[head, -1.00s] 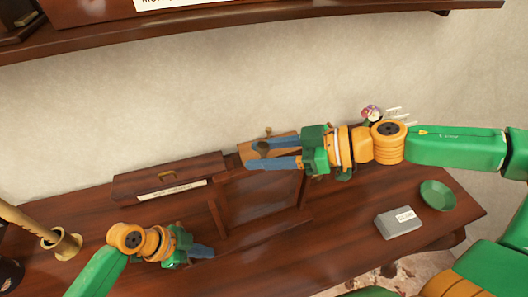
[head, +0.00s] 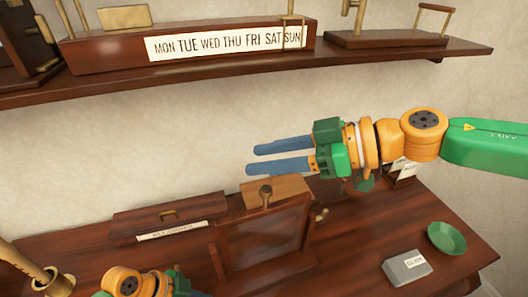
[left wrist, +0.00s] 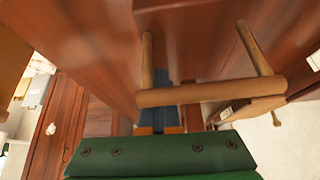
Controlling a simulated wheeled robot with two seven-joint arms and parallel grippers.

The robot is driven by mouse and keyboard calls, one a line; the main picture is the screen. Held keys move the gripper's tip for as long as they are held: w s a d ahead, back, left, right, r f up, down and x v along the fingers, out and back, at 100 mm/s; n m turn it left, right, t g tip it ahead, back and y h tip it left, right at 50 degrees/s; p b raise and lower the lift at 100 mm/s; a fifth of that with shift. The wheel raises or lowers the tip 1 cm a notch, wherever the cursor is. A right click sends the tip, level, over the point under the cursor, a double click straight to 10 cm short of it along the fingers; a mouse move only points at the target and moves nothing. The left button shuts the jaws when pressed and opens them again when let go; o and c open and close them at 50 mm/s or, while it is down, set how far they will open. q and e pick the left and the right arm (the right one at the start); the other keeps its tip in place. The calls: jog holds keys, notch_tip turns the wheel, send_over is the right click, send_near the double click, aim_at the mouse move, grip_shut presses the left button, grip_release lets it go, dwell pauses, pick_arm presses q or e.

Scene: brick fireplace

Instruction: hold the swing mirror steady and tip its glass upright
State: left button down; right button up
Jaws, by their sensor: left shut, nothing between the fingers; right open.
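The swing mirror (head: 262,240) stands on the desk in the middle of the head view, a dark wooden frame whose glass reflects reddish-brown wood. I cannot tell its exact tilt. A round knob (head: 322,214) shows at its right side. My right gripper (head: 252,160) is open and empty above the mirror, against the wall, fingers pointing left. My left gripper (head: 200,294) is low at the picture's bottom edge, left of the mirror and mostly cut off. In the left wrist view its blue fingers (left wrist: 168,105) are shut and empty, partly hidden by a tan wooden bar (left wrist: 210,93).
A long wooden box (head: 170,217) with a paper label lies left of the mirror. A tan block (head: 285,188) sits behind it. A grey box (head: 406,267) and green dish (head: 447,238) are at right. A shelf (head: 250,80) with a weekday sign runs above.

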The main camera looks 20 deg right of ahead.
pick_arm(q)
jog(key=shift+s+f, duration=0.1)
notch_tip(320, 180, up, 6)
jog(key=p, duration=0.6)
jog(key=shift+r, duration=0.2)
jog(key=shift+w+f, duration=0.15)
jog(key=shift+w, duration=0.05)
jog(key=shift+a, duration=0.1)
pick_arm(e)
jog(key=r, duration=0.5)
jog(key=shift+w+r, duration=0.2)
jog(key=shift+r, duration=0.1)
